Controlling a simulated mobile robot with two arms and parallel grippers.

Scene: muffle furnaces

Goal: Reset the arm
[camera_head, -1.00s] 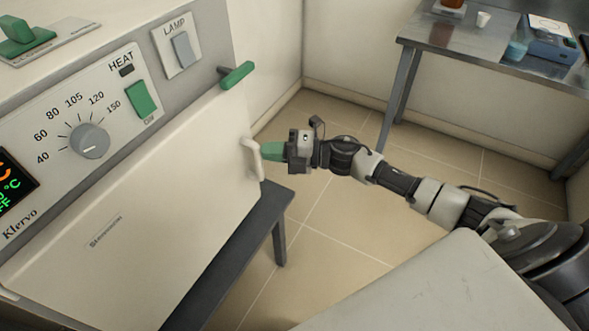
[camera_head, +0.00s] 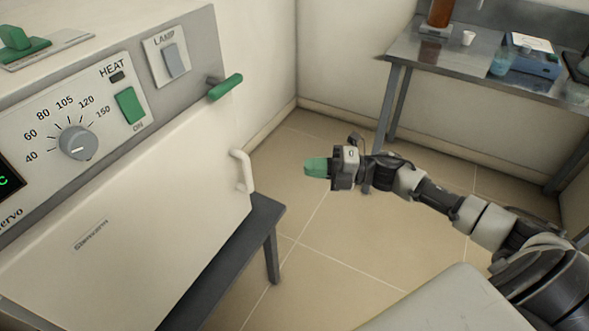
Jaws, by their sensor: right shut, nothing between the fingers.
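My right gripper (camera_head: 316,167) has green fingertips and is shut and empty. It hangs in free air to the right of the furnace door's white handle (camera_head: 242,171), apart from it. My right arm comes in from the lower right. The furnace door (camera_head: 150,205) is closed against the white furnace. The green latch lever (camera_head: 226,87) sticks out above the door's upper right corner. My left gripper is not in view.
The furnace stands on a dark stand (camera_head: 258,225). Its panel has a grey dial (camera_head: 78,142), a green heat switch (camera_head: 129,105) and a lamp switch (camera_head: 171,60). A steel table (camera_head: 420,52) with labware stands at the back right. Tiled floor lies between.

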